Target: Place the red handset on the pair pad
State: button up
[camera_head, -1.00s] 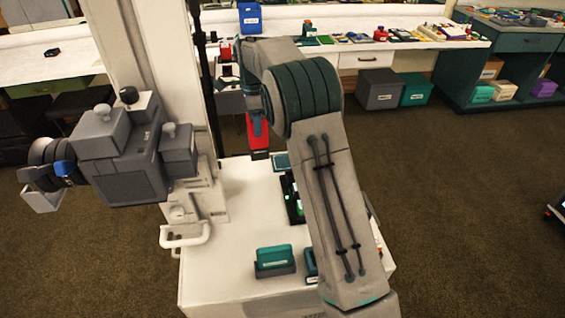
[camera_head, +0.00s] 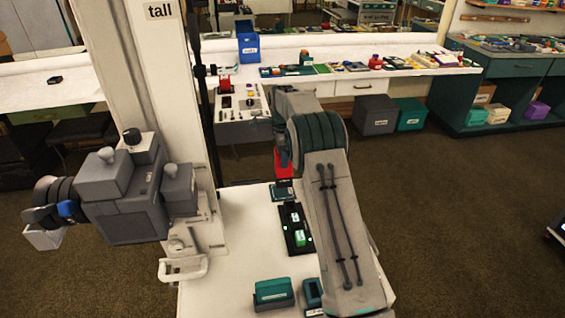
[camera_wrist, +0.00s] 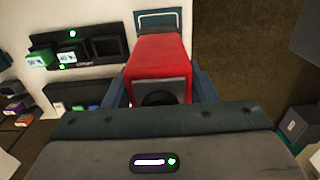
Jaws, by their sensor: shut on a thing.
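The red handset (camera_wrist: 160,52) is held between the two fingers of my gripper (camera_wrist: 160,88). In the head view the handset (camera_head: 284,166) shows as a red block below my wrist, partly hidden by my arm. A small dark teal pad with a pale outline (camera_wrist: 158,18), which looks like the pair pad, lies just beyond the handset's far end in the wrist view. In the head view this pad (camera_head: 281,192) is at the back of the white table, just below the handset. Whether the handset touches it I cannot tell.
A black charger tray (camera_head: 297,243) with a lit green-and-white item lies in front of the pad on the white table (camera_head: 235,235). A teal box (camera_head: 273,291) stands near the front.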

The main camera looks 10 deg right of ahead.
jog(key=shift+f+p, duration=0.4)
jog(key=shift+f, duration=1.6)
jog(key=shift+f, duration=0.15)
jog(key=o, duration=1.6)
jog(key=shift+c, duration=0.2)
